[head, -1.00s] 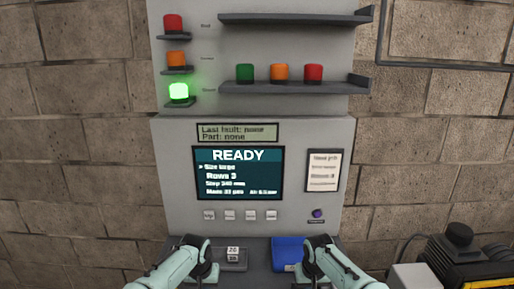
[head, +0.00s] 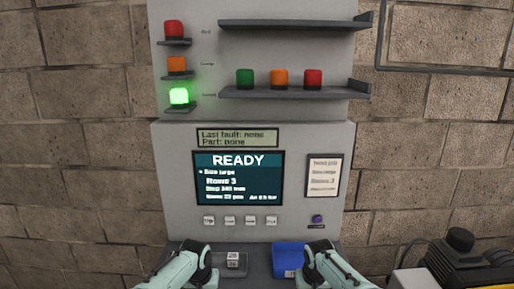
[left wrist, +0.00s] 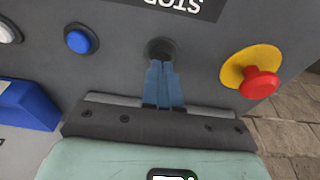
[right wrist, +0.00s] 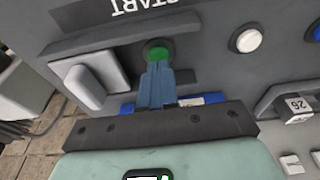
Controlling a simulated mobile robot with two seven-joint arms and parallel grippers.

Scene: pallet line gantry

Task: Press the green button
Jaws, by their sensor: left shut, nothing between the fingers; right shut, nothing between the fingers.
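In the right wrist view a round green button (right wrist: 157,53) sits in a dark surround under a "START" label, which reads upside down. My right gripper (right wrist: 159,66) is shut and empty, with its fingertips at the green button's near edge. I cannot tell whether they touch it. My left gripper (left wrist: 162,66) is shut and empty in the left wrist view. Its tips are at a dark round button (left wrist: 160,47) under an upside-down "STOP" label. In the head view both arms reach in at the bottom; the fingertips and the green button cannot be made out there.
A red mushroom button (left wrist: 261,84) on yellow and a blue button (left wrist: 79,40) flank my left gripper. A white button (right wrist: 247,39) and a grey block (right wrist: 92,84) flank my right gripper. A "READY" screen (head: 238,181) and lit green lamp (head: 179,97) are above.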

